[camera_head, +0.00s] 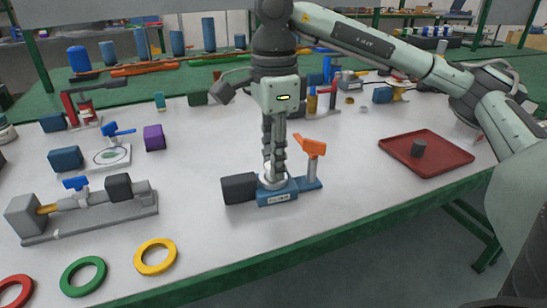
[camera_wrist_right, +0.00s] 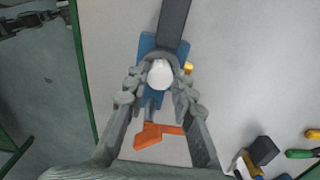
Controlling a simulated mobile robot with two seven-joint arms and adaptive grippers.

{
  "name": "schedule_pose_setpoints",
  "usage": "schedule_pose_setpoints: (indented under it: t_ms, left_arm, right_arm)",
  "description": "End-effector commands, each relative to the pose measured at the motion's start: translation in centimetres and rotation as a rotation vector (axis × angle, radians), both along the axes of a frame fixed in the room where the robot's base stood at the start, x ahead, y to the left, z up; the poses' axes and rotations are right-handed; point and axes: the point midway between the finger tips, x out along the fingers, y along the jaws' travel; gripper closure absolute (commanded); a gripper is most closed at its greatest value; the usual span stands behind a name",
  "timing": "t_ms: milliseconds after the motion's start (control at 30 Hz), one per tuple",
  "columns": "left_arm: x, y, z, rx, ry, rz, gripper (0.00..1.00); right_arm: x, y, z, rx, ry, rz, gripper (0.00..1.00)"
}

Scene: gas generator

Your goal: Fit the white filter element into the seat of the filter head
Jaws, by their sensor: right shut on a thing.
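My right gripper (camera_head: 273,172) points straight down over the filter head and is shut on the white filter element. In the right wrist view the white filter element (camera_wrist_right: 160,73) shows as a rounded white end between the fingertips (camera_wrist_right: 158,82). The filter head has a blue base (camera_head: 277,197), a dark block (camera_head: 240,188) on its left and an orange handle (camera_head: 313,147) on its right. White shows at the seat (camera_head: 271,181), around the fingertips. The fingers hide how deep the element sits. My left gripper is not in view.
A valve assembly (camera_head: 85,208) stands to the left, with coloured rings (camera_head: 156,257) along the front edge. The table is clear between tray and filter head.

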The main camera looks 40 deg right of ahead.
Motion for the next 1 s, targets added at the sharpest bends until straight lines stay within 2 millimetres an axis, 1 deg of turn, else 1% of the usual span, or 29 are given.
schedule_pose_setpoints:
  t_ms: [67,167,200,333,600,700,733,767,800,867,1000]
  left_arm:
    - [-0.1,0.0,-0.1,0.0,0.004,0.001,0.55]
    - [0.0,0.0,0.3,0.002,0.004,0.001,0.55]
    - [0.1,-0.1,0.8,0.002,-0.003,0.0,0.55]
    - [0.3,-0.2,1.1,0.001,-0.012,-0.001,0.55]
    - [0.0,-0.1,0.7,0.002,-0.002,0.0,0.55]
    - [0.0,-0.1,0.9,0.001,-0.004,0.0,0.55]
    - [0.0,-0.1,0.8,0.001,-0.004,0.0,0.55]
    - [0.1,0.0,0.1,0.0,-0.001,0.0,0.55]
    - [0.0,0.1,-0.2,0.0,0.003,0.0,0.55]
    - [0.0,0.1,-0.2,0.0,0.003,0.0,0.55]
    - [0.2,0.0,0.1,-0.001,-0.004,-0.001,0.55]
  right_arm:
    - [0.0,0.0,-0.2,0.0,0.0,0.0,0.91]
    - [0.0,0.0,-0.3,0.0,0.0,0.0,0.91]
    - [0.0,0.0,-0.3,0.0,0.0,0.0,0.72]
    - [0.0,0.0,-0.2,0.0,0.0,0.0,0.56]
    - [0.0,0.0,-0.2,0.0,0.0,0.0,0.55]
    - [0.0,0.0,0.1,0.0,0.0,0.0,0.55]
    - [0.0,0.0,0.2,0.0,0.0,0.0,0.55]
    - [0.0,0.0,0.4,0.001,-0.001,0.0,0.55]
    - [0.1,0.1,0.9,0.001,-0.003,0.0,0.55]
    - [0.1,0.1,2.0,0.002,-0.004,0.001,0.55]
    - [0.1,0.1,5.4,0.002,-0.006,0.002,0.55]
